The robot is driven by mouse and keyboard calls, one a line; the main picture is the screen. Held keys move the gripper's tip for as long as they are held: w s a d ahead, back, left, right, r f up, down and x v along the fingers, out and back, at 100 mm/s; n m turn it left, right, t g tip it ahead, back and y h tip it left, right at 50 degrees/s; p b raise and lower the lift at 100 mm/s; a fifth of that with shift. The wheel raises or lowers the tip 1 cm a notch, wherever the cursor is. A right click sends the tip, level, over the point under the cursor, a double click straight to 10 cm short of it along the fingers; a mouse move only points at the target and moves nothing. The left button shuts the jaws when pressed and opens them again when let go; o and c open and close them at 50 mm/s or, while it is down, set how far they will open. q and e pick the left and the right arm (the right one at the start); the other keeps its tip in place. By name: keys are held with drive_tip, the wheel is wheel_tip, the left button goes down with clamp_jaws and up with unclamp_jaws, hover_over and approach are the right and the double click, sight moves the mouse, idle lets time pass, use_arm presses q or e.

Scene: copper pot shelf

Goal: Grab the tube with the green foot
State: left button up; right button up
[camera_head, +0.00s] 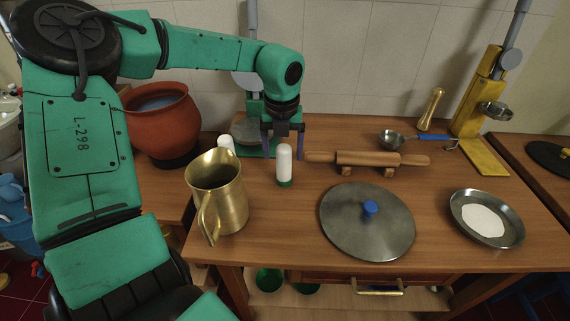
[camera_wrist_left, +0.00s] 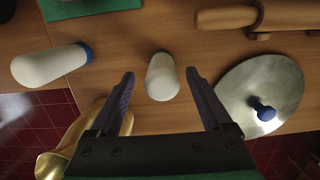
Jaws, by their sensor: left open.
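The white tube with the green foot (camera_head: 285,165) stands upright on the wooden table, right of the brass pitcher. Nothing is gripped. A second white tube (camera_head: 226,143) stands partly hidden behind the pitcher; its blue foot shows in the left wrist view (camera_wrist_left: 84,54). My right gripper is not in view.
The brass pitcher (camera_head: 229,197) stands close left of the tube. A rolling pin (camera_head: 368,159) on its stand and a round metal lid (camera_head: 367,224) lie to the right. A dish of white powder (camera_head: 486,220) is farther right. A scale stands behind my gripper.

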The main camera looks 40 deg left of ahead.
sight(284, 163)
use_arm(q)
wheel_tip(284, 163, down, 4)
drive_tip(key=shift+w+f+p, duration=0.1)
drive_tip(key=shift+f+p, duration=0.1)
drive_tip(key=shift+p, duration=0.25)
drive_tip(key=shift+w+f, duration=0.15)
drive_tip(key=shift+f, duration=0.25)
clamp_jaws()
drive_tip(key=shift+r, duration=0.1)
